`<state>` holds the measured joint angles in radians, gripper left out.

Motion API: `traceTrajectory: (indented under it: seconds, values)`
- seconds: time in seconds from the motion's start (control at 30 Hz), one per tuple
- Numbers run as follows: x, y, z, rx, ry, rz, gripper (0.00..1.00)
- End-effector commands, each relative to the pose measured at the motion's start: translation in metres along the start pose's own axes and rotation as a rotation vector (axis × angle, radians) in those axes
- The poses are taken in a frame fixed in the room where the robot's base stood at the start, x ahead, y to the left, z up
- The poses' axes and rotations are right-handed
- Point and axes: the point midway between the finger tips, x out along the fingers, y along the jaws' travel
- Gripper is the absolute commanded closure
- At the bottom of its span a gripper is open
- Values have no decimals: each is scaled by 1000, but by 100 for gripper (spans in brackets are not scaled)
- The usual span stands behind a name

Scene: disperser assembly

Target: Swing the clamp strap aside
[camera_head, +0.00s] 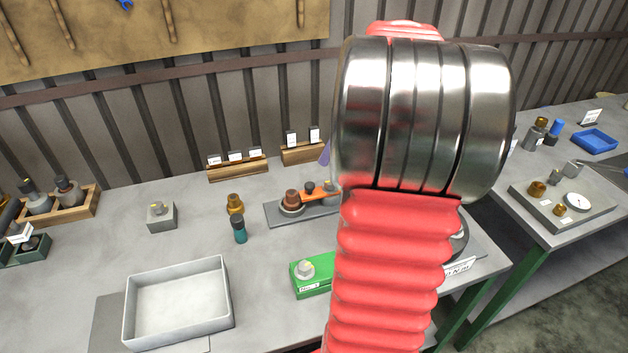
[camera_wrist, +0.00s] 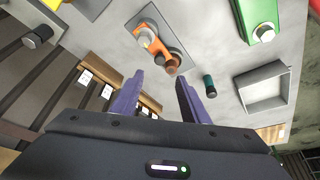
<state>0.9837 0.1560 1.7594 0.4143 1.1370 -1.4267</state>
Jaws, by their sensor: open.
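The orange clamp strap (camera_head: 318,195) lies on a fixture with a flat grey base plate (camera_head: 272,213) on the bench, left of my arm. A round part with a brown top (camera_head: 291,197) stands at the strap's left end. In the wrist view the orange strap (camera_wrist: 150,42) shows beyond my fingertips, with brown round tops near it. My gripper (camera_wrist: 160,79) has two purple fingers spread apart with nothing between them. The fingers look apart from the strap. In the head view my arm hides most of the gripper and the fixture's right end.
A teal-and-black bottle (camera_head: 239,230) and a brass fitting (camera_head: 235,204) stand left of the fixture. A green block (camera_head: 312,285) and an open white tray (camera_head: 178,303) are in front. Wooden label racks (camera_head: 237,170) stand behind. Bench between tray and fixture is partly clear.

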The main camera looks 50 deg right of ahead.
Motion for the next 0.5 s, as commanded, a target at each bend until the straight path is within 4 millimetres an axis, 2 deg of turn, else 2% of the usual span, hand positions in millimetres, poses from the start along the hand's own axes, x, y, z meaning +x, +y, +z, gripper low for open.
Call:
traceTrajectory:
  seconds: [0.17,0.5]
  values:
    - [11,0,0,1,0,-2,59]
    - [60,-1,0,1,-2,-4,59]
